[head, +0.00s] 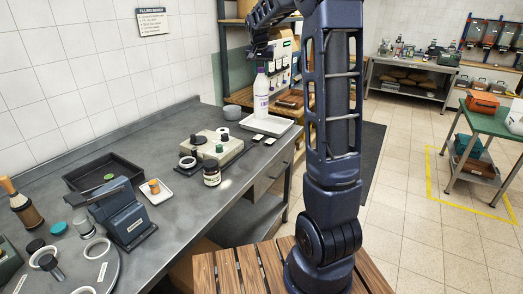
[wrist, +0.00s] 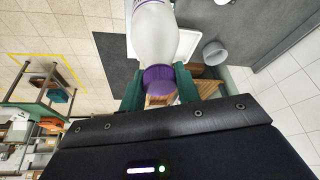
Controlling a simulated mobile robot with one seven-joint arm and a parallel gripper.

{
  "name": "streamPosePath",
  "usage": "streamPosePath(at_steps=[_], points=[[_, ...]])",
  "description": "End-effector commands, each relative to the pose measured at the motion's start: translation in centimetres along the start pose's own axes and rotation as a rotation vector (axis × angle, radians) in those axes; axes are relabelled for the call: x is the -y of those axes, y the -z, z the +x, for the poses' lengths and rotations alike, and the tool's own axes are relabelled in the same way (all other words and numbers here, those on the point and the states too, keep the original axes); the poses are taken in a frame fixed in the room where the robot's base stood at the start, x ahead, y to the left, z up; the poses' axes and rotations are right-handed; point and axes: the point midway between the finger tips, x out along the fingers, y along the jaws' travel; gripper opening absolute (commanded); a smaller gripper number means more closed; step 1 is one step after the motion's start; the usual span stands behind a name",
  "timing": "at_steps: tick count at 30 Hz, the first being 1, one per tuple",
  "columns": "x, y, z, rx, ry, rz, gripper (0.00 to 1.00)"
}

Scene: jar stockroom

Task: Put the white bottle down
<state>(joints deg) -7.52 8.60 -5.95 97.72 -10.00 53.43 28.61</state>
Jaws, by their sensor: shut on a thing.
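The white bottle (head: 261,100) is upright over the white tray (head: 279,129) at the far end of the grey bench in the head view. I cannot tell whether its base touches the tray. In the wrist view the white bottle (wrist: 154,35) shows its purple cap (wrist: 159,79) between the two green fingers of my gripper (wrist: 160,84). My gripper is shut on the bottle at its cap end. The white tray (wrist: 187,44) shows behind the bottle there, and the bottle's base is out of frame.
A small grey bowl (head: 232,112) stands left of the tray. A scale-like device (head: 213,148) and a dark-lidded jar (head: 212,174) are nearer on the bench. A shelf unit with a dispenser (head: 281,62) stands behind the tray.

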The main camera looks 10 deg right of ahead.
Motion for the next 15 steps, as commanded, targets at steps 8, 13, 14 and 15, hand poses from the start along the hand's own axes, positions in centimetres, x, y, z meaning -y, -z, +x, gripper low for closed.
streamPosePath(at_steps=[8, 13, 14, 15], points=[[-0.2, -1.1, 3.7, 0.002, -0.004, 0.003, 0.0], [-0.2, -2.4, 6.9, 0.002, -0.004, 0.002, 0.0], [-0.2, -2.7, 7.5, 0.002, -0.004, 0.002, 0.0], [-0.2, -3.0, 8.2, 0.001, -0.004, 0.002, 0.0]])
